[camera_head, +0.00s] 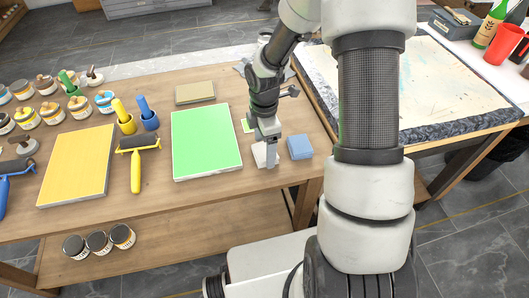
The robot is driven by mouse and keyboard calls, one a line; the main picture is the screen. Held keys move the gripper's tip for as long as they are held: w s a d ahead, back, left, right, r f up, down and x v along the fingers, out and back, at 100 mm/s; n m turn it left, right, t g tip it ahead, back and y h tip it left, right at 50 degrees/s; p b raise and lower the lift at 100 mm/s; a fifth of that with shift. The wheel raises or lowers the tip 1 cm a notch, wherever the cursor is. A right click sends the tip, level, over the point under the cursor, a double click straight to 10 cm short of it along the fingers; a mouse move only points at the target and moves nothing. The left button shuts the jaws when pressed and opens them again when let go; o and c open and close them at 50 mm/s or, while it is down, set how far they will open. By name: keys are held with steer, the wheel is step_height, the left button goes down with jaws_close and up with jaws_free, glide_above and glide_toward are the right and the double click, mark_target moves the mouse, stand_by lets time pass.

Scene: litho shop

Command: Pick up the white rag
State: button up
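A small white folded cloth, which looks like the white rag (259,154), lies near the front right of the wooden table, partly hidden behind my gripper. My gripper (269,158) points down right at the rag, its fingers overlapping the rag's right side in the picture. I see the fingers nearly edge-on, so I cannot tell whether they are open or shut, or whether they touch the rag. A folded blue cloth or block (299,147) sits just right of the gripper.
A green panel (206,142) lies left of the rag, and a yellow panel (78,165) farther left. A yellow-handled roller (136,165) lies between them. Several ink jars (27,118) stand at the left. A pale stone slab (440,90) is at the right.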

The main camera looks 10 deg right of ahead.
mark_target(265, 149)
steer(key=c, duration=0.7)
steer(key=shift+r, duration=0.1)
steer(key=shift+c, duration=0.2)
step_height(265, 149, up, 10)
steer(key=p, duration=0.2)
